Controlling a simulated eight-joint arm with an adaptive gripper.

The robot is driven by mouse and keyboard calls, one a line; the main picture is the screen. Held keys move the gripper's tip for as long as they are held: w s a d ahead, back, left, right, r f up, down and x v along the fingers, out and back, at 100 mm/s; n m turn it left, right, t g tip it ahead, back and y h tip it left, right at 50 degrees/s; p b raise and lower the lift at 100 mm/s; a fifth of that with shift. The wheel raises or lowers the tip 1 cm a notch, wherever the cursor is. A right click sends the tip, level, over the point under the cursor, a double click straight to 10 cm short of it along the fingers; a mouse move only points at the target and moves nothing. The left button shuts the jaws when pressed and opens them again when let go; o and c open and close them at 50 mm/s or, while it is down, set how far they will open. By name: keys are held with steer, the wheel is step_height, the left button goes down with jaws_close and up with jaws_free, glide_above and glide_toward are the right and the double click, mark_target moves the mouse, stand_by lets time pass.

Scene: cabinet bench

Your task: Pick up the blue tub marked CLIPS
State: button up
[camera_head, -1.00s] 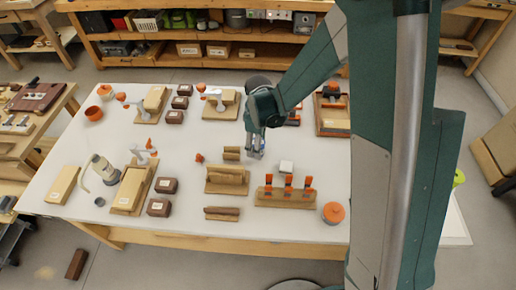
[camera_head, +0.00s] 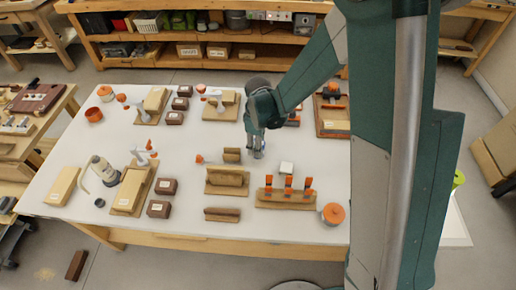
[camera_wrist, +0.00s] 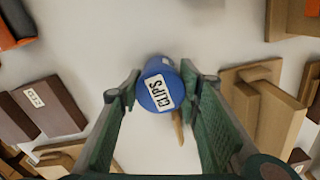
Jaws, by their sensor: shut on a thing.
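The blue tub (camera_wrist: 159,78) shows in the wrist view with a white CLIPS label on its top. My gripper (camera_wrist: 161,88) has one green finger on each side of the tub and is shut on it. In the head view my gripper (camera_head: 257,151) is over the middle of the white table, and the tub is mostly hidden there. I cannot tell whether the tub is clear of the table top.
A wooden stand (camera_head: 226,182) and a rack with orange-handled tools (camera_head: 286,199) stand in front of the gripper. Bare white table (camera_head: 185,142) lies to the left.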

steer(key=shift+r, duration=0.1)
steer(key=shift+r+p, duration=0.7)
steer(key=shift+r, duration=4.2)
